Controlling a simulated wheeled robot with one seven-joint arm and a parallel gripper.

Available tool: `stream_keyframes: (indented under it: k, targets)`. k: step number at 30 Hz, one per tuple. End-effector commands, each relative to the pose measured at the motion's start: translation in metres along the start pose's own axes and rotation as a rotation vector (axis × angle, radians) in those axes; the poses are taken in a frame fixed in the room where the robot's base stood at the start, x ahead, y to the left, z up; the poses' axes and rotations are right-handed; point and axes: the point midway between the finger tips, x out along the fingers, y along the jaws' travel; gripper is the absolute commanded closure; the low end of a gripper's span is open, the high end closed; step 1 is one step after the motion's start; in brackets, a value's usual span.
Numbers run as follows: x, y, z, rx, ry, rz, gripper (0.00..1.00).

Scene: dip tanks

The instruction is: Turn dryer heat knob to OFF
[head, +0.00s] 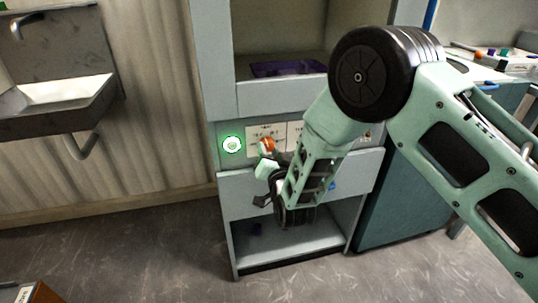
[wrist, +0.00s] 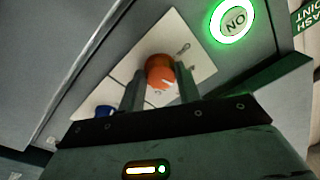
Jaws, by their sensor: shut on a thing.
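The orange round knob (wrist: 160,72) sits on a pale label plate (wrist: 185,42) on the dryer's grey front panel. In the wrist view my gripper (wrist: 160,84) has one dark finger on each side of the knob and is shut on it. A light pointer mark shows on the knob's face, toward its lower right. In the head view the orange knob (head: 267,145) shows just above my gripper's end, partly covered by it. My arm hides the right part of the panel.
A green-lit ON button (head: 232,145) is left of the knob in the head view. A blue knob (wrist: 105,111) is beside my gripper in the wrist view. Above is an open bay with a purple tray (head: 285,68); below is an open shelf (head: 310,243). A sink (head: 75,100) hangs at left.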

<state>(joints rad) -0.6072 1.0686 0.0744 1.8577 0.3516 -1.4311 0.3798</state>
Motion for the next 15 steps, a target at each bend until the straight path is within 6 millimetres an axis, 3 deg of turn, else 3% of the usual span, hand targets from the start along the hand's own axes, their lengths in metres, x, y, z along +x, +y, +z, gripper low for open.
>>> stream_keyframes:
  k: [15]
  targets:
    - [-0.0011, 0.0020, 0.0013, -0.492, -0.018, -0.016, 0.89]
